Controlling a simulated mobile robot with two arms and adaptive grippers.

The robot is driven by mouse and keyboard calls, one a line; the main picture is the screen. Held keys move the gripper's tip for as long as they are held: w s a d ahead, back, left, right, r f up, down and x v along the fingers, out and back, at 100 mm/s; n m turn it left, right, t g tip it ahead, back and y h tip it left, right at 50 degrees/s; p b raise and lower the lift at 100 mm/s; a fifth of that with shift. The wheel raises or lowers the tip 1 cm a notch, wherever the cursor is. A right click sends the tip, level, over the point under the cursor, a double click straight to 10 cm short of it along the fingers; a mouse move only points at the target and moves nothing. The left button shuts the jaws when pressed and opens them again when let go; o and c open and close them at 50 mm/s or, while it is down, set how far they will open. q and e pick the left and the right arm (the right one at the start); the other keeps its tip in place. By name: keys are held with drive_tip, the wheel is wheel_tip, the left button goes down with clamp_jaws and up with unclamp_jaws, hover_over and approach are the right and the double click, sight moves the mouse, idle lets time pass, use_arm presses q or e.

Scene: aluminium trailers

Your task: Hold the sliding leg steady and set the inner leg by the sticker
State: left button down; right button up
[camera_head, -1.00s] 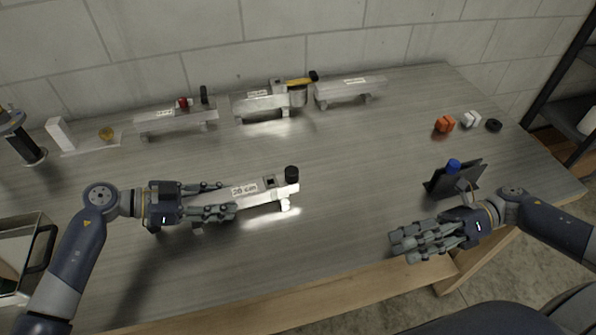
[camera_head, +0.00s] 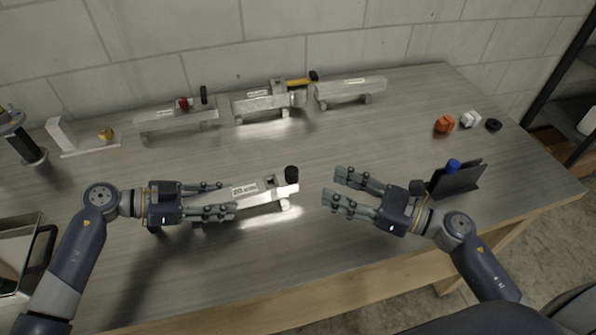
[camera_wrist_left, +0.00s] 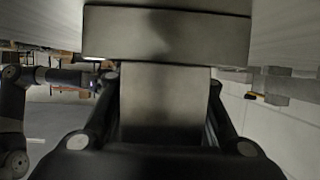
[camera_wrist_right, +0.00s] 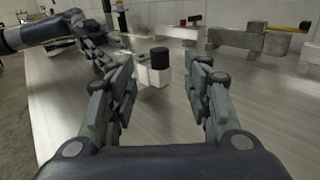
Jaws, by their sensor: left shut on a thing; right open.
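The sliding leg (camera_head: 262,198) is an aluminium bar in the middle of the table, with a white "20 cm" sticker (camera_head: 245,189) and a black knob (camera_head: 291,173) at its right end. My left gripper (camera_head: 228,198) is shut on its left part; the bar fills the left wrist view (camera_wrist_left: 165,35). My right gripper (camera_head: 332,187) is open and empty, a short way right of the knob end and pointing at it. In the right wrist view the knob (camera_wrist_right: 160,58) and the inner leg's pale end (camera_wrist_right: 155,76) show between the open fingers.
Several aluminium pieces (camera_head: 350,90) stand along the back wall, one with a yellow-handled tool (camera_head: 300,80). Orange (camera_head: 445,124) and white (camera_head: 470,119) blocks and a black ring (camera_head: 493,125) lie at right. A dark stand (camera_head: 455,181) with a blue-capped item is behind my right arm. The front middle is clear.

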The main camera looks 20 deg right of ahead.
drive_tip(key=x, duration=1)
drive_tip(key=shift+a, duration=0.1)
